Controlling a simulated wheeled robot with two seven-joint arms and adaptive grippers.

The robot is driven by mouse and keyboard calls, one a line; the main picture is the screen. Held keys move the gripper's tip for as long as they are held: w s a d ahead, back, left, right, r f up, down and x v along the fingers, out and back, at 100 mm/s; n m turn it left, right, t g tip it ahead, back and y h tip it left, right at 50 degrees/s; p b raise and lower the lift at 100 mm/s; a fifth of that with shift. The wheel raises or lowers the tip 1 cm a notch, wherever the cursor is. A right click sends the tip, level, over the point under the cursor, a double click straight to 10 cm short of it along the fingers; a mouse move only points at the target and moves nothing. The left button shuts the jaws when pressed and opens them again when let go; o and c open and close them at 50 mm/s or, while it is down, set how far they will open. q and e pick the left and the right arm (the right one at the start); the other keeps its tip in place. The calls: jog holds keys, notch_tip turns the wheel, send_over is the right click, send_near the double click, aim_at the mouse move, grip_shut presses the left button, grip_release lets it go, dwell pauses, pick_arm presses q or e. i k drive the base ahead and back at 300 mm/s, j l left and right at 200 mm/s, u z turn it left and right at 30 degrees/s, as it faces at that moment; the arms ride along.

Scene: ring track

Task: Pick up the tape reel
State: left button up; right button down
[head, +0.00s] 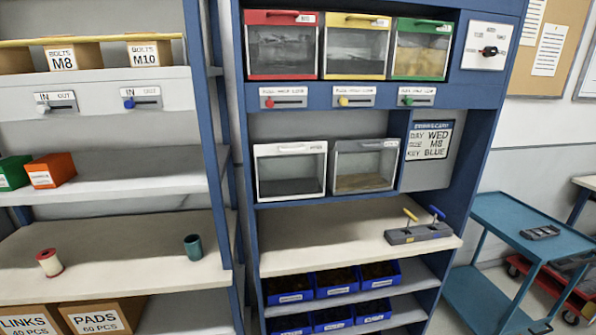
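A small white reel with red ends (49,262) stands on the left shelving unit's worktop (120,255), near its left end. It looks like the tape reel and nothing touches it. A teal cup-like cylinder (193,247) stands on the same worktop to its right, near the blue upright. Neither of my grippers is in the head view.
Cardboard boxes (100,317) sit below the worktop, and green and orange bins (51,170) above it. A blue cabinet (455,150) with clear-fronted bins stands right of centre. A grey holder with yellow and blue handles (418,233) sits on its worktop. A teal cart (505,222) stands at right.

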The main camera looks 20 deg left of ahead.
aim_at(48, 259)
jog(key=u, duration=2.25)
